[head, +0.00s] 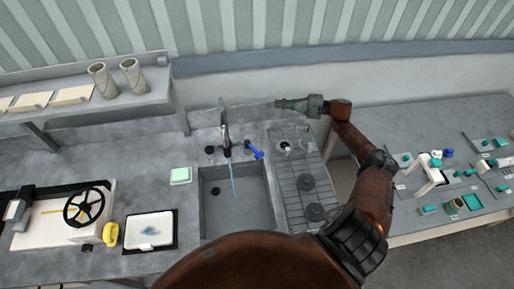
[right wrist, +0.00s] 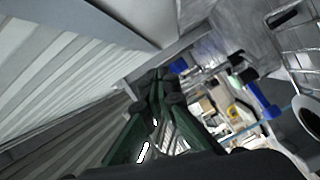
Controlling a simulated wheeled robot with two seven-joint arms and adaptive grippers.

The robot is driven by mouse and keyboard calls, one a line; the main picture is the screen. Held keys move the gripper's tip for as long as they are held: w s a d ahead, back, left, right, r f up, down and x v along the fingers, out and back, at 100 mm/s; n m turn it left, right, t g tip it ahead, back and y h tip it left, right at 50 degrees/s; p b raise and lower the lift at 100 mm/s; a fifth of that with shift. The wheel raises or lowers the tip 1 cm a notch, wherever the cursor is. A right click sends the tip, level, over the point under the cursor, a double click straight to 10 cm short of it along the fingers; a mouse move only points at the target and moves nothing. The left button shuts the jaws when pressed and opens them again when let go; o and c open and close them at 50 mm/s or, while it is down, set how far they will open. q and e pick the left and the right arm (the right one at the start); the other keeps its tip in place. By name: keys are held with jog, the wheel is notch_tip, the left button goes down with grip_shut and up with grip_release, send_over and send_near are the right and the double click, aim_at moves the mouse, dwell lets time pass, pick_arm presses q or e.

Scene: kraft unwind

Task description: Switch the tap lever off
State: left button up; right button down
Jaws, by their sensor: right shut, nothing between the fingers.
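The tap (head: 224,124) stands behind the sink (head: 240,203), and a thin blue stream of water (head: 232,180) falls from it into the basin. Its blue lever (head: 253,149) sticks out to the right of the tap's base. My right gripper (head: 279,104) is shut and empty, pointing left near the wall, behind and to the right of the lever and apart from it. In the right wrist view my dark green fingers (right wrist: 161,80) are together; a blue piece (right wrist: 262,102) to their right looks like the lever. My left gripper is not in view.
A dish rack (head: 305,185) with dark round items stands right of the sink. A shelf (head: 80,108) with two cups is at the back left. A green sponge-like block (head: 181,175) lies left of the sink. A second table (head: 425,215) with small parts stands at right.

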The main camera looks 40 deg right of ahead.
jog(key=a+r+n+g+b, duration=0.1)
jog(key=a+n+g+b, duration=0.7)
jog(key=a+n, duration=0.75)
jog(key=s+d+f+n+g+h+b, duration=0.2)
jog(key=s+d+n+g+h+b, duration=0.2)
jog(key=n+h, duration=0.5)
jog(key=s+d+n, duration=0.1)
jog(key=d+n, duration=0.1)
jog(key=n, duration=0.5)
jog(key=shift+s+d+g+b, duration=0.25)
jog(key=shift+s+g+b, duration=0.05)
jog(key=shift+s+b, duration=0.1)
jog(key=shift+f, duration=0.1)
jog(key=x, duration=0.9)
jog(key=shift+s+a+f, duration=0.1)
jog(key=shift+f, duration=0.1)
jog(key=a, duration=0.3)
jog(key=shift+f, duration=0.3)
jog(key=shift+a, duration=0.55)
